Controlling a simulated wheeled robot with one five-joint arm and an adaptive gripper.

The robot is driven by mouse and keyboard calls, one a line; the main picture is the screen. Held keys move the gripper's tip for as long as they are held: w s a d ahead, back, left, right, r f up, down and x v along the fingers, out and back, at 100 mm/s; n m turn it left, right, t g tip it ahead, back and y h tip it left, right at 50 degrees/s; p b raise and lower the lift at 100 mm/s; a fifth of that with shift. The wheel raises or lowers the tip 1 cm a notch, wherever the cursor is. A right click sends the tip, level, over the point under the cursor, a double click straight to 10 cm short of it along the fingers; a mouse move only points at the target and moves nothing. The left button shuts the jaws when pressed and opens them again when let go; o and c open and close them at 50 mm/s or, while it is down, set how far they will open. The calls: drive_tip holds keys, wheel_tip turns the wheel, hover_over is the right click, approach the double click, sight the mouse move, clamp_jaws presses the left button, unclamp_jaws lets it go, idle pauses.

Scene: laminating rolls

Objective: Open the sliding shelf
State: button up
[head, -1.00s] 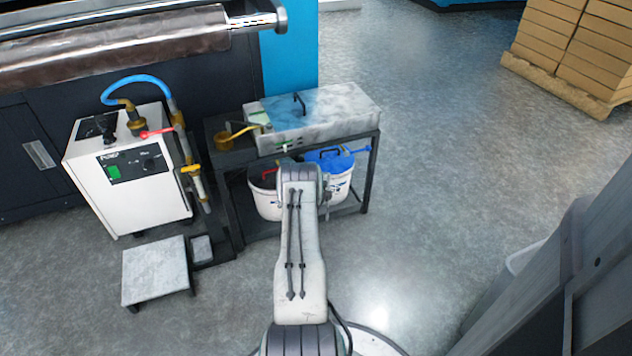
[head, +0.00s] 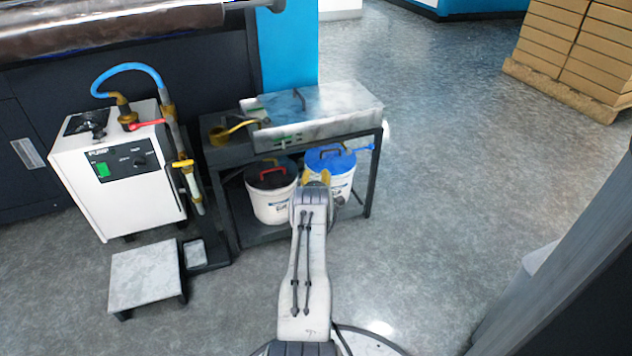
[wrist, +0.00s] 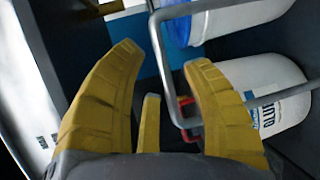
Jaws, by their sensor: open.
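The dark metal stand holds a low shelf (head: 262,237) bearing a white bucket with a black lid (head: 272,205) and a white bucket with a blue lid (head: 340,184). My gripper (head: 316,178) is open in front of the buckets, its yellow fingers upward in the head view. In the wrist view the open fingers (wrist: 163,60) stand around part of a bent grey bar (wrist: 160,62), which runs behind the right finger. I cannot tell whether they touch it.
A grey metal box (head: 318,112) stands on the stand's top. A white pump unit (head: 118,175) with a blue hose (head: 130,68) and a low grey step (head: 146,275) are at left. Floor is clear to the right. Stacked boxes (head: 575,50) stand at far right.

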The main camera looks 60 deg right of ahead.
drive_tip(key=shift+b+x, duration=0.6)
drive_tip(key=shift+x, duration=0.5)
drive_tip(key=shift+c, duration=0.2)
clamp_jaws()
